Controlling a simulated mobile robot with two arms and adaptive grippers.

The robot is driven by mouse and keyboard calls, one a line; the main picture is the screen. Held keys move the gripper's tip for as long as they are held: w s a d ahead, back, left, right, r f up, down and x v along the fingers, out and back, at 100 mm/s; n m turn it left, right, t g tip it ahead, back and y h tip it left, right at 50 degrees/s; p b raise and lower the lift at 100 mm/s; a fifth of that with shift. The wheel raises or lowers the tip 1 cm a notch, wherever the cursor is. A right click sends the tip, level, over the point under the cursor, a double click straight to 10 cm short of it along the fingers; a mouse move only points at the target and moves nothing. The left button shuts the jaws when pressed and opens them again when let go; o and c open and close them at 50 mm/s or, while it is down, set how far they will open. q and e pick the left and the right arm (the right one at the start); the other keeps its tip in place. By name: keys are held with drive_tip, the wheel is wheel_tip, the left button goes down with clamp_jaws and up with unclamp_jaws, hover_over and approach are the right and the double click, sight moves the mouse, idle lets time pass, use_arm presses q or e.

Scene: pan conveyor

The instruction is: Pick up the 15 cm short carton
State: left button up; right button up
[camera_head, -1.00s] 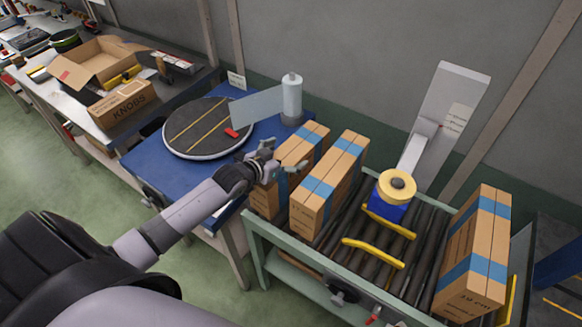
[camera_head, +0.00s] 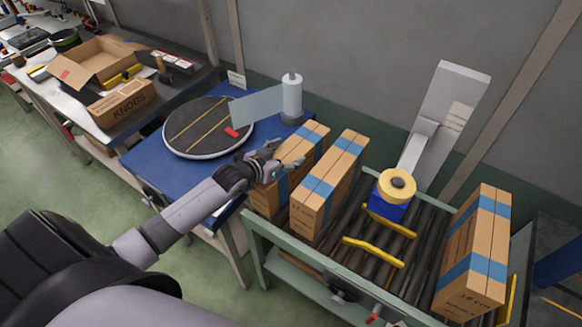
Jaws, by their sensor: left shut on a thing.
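Three tall cartons with blue tape stand in the head view. The leftmost carton (camera_head: 309,143) stands at the left end of the roller conveyor, next to the blue table. A middle carton (camera_head: 328,185) stands close to its right. A right carton (camera_head: 473,252) stands at the far right of the rollers, with a partly legible "cm" print low on its front. My left gripper (camera_head: 284,163) is shut on the leftmost carton, near its upper part. The gripper hides part of that carton's face. My right gripper is not in view.
The roller conveyor (camera_head: 258,222) has yellow guide strips (camera_head: 372,253) and a blue block with a yellow roll (camera_head: 397,187). A round turntable (camera_head: 208,128) and a white cylinder (camera_head: 291,98) stand on the blue table (camera_head: 150,165). An open box (camera_head: 92,62) is at the upper left.

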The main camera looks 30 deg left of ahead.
use_arm(q)
drive_tip(key=c, duration=0.5)
drive_tip(key=shift+w+r, duration=0.1)
drive_tip(key=shift+r, duration=0.1)
drive_tip(key=shift+c, duration=0.4)
